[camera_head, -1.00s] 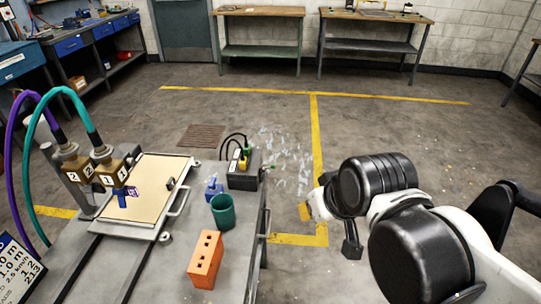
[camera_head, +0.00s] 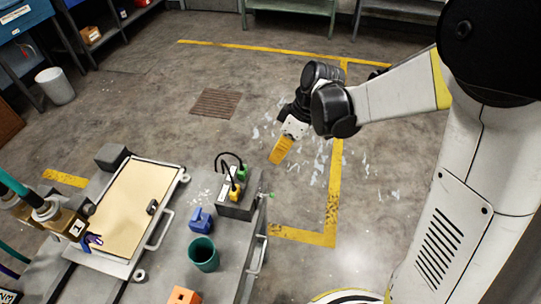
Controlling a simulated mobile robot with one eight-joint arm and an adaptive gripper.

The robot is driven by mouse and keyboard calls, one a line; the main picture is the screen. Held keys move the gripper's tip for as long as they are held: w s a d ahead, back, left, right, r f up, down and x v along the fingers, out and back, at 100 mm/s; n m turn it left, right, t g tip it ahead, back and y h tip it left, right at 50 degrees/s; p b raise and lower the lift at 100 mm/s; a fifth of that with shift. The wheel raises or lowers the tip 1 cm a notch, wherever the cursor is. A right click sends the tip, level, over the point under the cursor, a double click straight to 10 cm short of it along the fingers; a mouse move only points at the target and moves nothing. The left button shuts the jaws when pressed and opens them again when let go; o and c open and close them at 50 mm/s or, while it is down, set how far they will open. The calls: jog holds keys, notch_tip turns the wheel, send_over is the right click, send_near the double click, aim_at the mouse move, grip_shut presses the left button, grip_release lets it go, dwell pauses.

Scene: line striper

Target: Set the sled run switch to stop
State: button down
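A dark control box (camera_head: 236,207) sits on the right part of the grey bench (camera_head: 222,261), with a white label, yellow and green plugs, and black cables looping from its top. A small green part sticks out at its right side. I cannot make out which part is the run switch or how it is set. A sled with a tan board (camera_head: 132,209) and a side handle lies to the left. My gripper (camera_head: 281,151), with a yellow tip, is up and right of the box in the picture, apart from it and seemingly empty. Its finger opening is not clear.
A blue object (camera_head: 200,221), a green cup (camera_head: 203,254) and an orange block (camera_head: 183,295) stand near the box. Nozzles with hoses (camera_head: 62,220) are at the left. Open floor with yellow lines lies beyond the bench.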

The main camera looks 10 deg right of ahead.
jog(key=shift+a, duration=0.1)
jog(key=shift+f, duration=0.1)
jog(key=b, duration=0.4)
send_over(260, 193)
jog(key=w+d, duration=0.1)
notch_tip(260, 193, down, 10)
jog(key=shift+r, duration=0.15)
jog(key=shift+s+d+f+b, duration=0.2)
jog(key=shift+d+f, duration=0.05)
jog(key=shift+f, duration=0.25)
jog(key=shift+s+d+f+b, duration=0.15)
jog(key=shift+d+f+b, duration=0.1)
jog(key=shift+f, duration=0.25)
jog(key=shift+s+d+f, duration=0.25)
jog(key=shift+f, duration=0.25)
